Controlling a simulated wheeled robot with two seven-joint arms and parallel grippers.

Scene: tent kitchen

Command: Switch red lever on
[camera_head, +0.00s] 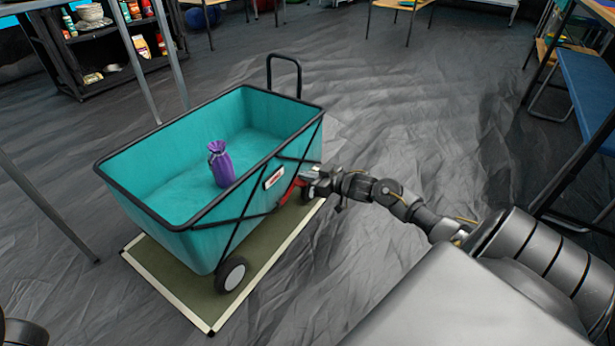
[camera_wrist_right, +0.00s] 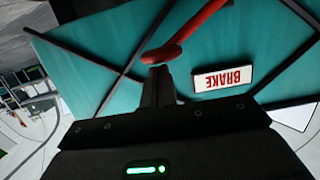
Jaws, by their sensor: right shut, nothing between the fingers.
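The red lever (camera_head: 289,190) is on the near side of a teal wagon (camera_head: 180,174), close to its right wheel. In the right wrist view the red lever (camera_wrist_right: 185,37) runs down from the top to a rounded end just beyond my fingertips. My right gripper (camera_head: 306,181) is shut and empty; its fingertips (camera_wrist_right: 157,72) are at or very near the lever's rounded end, and I cannot tell whether they touch. A white label reading BRAKE (camera_wrist_right: 223,79) is beside the fingers. My left gripper is not in view.
A purple pouch (camera_head: 221,165) stands inside the wagon. The wagon stands on a green mat with a pale border (camera_head: 172,297). Shelves (camera_head: 105,50) are at the back left, and a blue bench (camera_head: 588,90) is at the right.

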